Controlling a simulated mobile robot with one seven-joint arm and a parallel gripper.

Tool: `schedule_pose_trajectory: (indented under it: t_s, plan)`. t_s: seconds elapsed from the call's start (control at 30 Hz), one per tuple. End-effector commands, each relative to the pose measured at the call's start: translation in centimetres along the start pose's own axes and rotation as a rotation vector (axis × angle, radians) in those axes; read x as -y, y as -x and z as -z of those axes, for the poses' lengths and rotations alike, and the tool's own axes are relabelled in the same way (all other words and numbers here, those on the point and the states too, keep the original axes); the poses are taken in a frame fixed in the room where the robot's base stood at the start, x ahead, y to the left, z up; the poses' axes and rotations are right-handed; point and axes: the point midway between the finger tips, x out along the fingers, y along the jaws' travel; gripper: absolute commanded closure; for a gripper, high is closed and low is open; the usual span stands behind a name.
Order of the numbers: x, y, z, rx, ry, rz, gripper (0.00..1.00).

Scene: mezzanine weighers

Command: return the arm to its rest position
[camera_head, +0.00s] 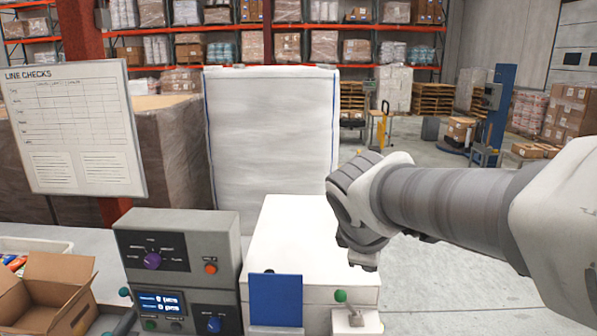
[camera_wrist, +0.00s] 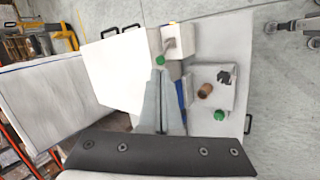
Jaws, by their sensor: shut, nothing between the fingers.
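My arm reaches in from the right edge in the head view. My gripper (camera_head: 362,264) points down over the front right part of a white-topped cabinet (camera_head: 300,235). In the wrist view my gripper (camera_wrist: 166,74) has its grey fingers together, with nothing between them. The fingers appear above the cabinet, near a green knob (camera_wrist: 160,60) and a small white box with a metal lever (camera_wrist: 169,44). The head view shows the green knob (camera_head: 340,296) and the lever (camera_head: 355,317) below my gripper. I cannot tell the exact gap beneath the fingertips.
A grey control box (camera_head: 180,225) with knobs and a display stands left of the cabinet. A blue panel (camera_head: 275,300) is at the cabinet's front. An open carton (camera_head: 45,290) is at lower left, a whiteboard (camera_head: 75,130) at upper left.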

Motion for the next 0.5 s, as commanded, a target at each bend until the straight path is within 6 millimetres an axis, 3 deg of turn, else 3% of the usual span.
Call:
schedule_pose_trajectory:
  t_s: [0.03,0.2,0.4,0.5]
  plan:
    - [1.6,0.5,-1.7,-0.004,-0.134,0.016,1.0]
    - [7.1,1.9,-5.6,-0.027,-0.603,0.097,1.0]
    - [12.6,2.9,-7.6,-0.055,-1.048,0.19,1.0]
    - [14.3,3.1,-7.9,-0.063,-1.18,0.224,1.0]
